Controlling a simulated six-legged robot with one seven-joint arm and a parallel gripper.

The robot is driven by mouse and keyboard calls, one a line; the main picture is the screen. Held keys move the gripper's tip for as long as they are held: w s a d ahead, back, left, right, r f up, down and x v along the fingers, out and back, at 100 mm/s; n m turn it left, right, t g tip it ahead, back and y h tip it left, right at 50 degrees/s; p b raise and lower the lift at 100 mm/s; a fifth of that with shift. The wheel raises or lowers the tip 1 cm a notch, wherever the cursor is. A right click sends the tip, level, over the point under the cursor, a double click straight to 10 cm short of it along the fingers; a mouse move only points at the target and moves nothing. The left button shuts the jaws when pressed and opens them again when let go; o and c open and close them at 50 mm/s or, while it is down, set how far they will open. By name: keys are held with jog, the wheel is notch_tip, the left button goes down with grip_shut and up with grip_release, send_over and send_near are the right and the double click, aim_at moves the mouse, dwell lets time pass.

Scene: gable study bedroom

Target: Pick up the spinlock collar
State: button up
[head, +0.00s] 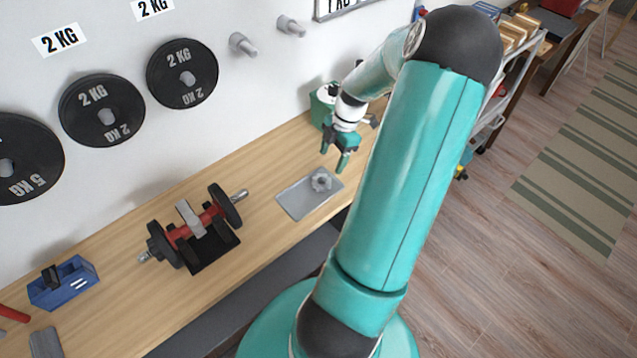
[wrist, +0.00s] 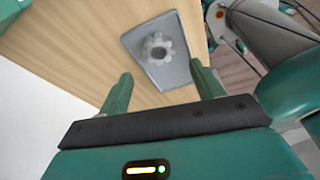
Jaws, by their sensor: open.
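The spinlock collar (head: 321,181) is a small grey, star-shaped ring with a hole in its middle. It lies on a flat grey tray (head: 296,205) on the wooden bench. In the wrist view the collar (wrist: 158,47) lies on the tray (wrist: 176,76), beyond my fingertips. My gripper (head: 340,163) is above the tray, just up and to the right of the collar in the head view. In the wrist view the two green fingers of my gripper (wrist: 160,83) are spread apart with nothing between them. The collar is apart from both fingers.
A dumbbell (head: 205,226) with red grips rests on a black stand left of the tray. A blue toolbox-like item (head: 63,283) sits further left. Weight plates (head: 101,108) and pegs (head: 243,44) are on the wall behind. A green object (head: 322,104) stands behind my gripper.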

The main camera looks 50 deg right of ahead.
aim_at(323, 184)
jog(key=x, duration=0.4)
jog(key=shift+d, duration=0.1)
jog(key=x, duration=0.5)
jog(key=shift+w+a, duration=0.2)
jog(key=shift+w, duration=0.1)
jog(key=shift+r, duration=0.1)
jog(key=c, duration=0.8)
jog(key=shift+o, duration=0.2)
